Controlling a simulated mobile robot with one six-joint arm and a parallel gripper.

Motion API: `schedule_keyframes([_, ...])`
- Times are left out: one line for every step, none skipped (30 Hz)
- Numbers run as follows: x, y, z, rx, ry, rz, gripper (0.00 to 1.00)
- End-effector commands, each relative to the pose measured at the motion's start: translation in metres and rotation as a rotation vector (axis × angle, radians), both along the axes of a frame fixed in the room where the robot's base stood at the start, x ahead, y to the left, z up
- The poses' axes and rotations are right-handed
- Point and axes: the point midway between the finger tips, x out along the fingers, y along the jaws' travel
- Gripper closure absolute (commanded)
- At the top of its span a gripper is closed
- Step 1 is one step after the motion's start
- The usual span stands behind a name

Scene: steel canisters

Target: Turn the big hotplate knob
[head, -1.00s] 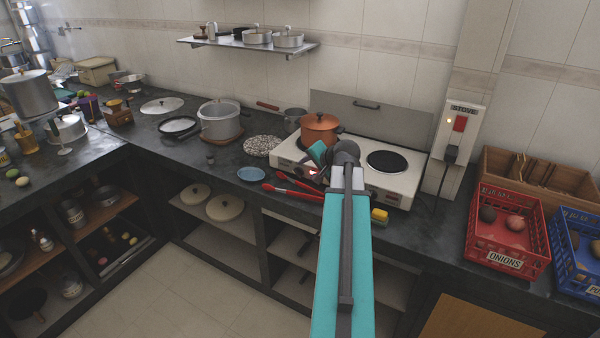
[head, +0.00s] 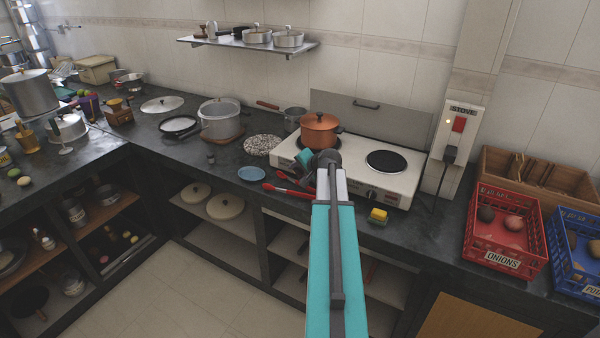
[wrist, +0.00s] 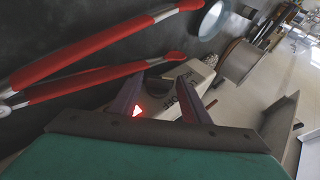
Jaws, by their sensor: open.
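The white hotplate (head: 405,184) stands on the counter in the head view, with a copper pot (head: 319,130) on its left burner and a bare right burner. A dark knob (head: 371,194) shows on the right part of its front; my arm covers part of the front's left side. In the wrist view my gripper (wrist: 157,88) is open at the hotplate's white front (wrist: 200,73). Dark lettering and a red glowing mark (wrist: 137,112) show near the fingers. The big knob is not clearly visible there, and I cannot tell whether it is between the fingers.
Red-handled tongs (wrist: 95,65) lie on the counter close beside my gripper. A blue plate (head: 252,174) lies left of the hotplate. A yellow sponge (head: 378,215) sits in front of it. A red onion crate (head: 500,262) stands at right.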

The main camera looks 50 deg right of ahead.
Motion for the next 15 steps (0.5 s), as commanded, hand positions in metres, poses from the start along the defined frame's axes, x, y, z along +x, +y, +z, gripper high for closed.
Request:
schedule_keyframes([0.000,0.000,0.000,0.000,0.000,0.000,0.58])
schedule_keyframes([0.000,0.000,0.000,0.000,0.000,0.000,0.58])
schedule_keyframes([0.000,0.000,0.000,0.000,0.000,0.000,0.58])
schedule_keyframes([0.000,0.000,0.000,0.000,0.000,0.000,0.58])
schedule_keyframes([0.000,0.000,0.000,0.000,0.000,0.000,0.59])
schedule_keyframes([0.000,0.000,0.000,0.000,0.000,0.000,0.66])
schedule_keyframes([0.000,0.000,0.000,0.000,0.000,0.000,0.71])
schedule_keyframes([0.000,0.000,0.000,0.000,0.000,0.000,0.76])
schedule_keyframes([0.000,0.000,0.000,0.000,0.000,0.000,0.83])
schedule_keyframes([0.000,0.000,0.000,0.000,0.000,0.000,0.88])
schedule_keyframes([0.001,-0.014,0.000,0.001,0.000,-0.004,0.88])
schedule_keyframes([-0.001,-0.006,0.000,0.000,0.000,-0.001,0.88])
schedule_keyframes([-0.001,-0.005,0.000,-0.001,-0.001,-0.002,0.88])
schedule_keyframes([-0.001,-0.004,0.001,-0.001,0.000,-0.003,0.88])
schedule_keyframes([-0.001,-0.004,0.001,-0.002,0.001,-0.004,0.88])
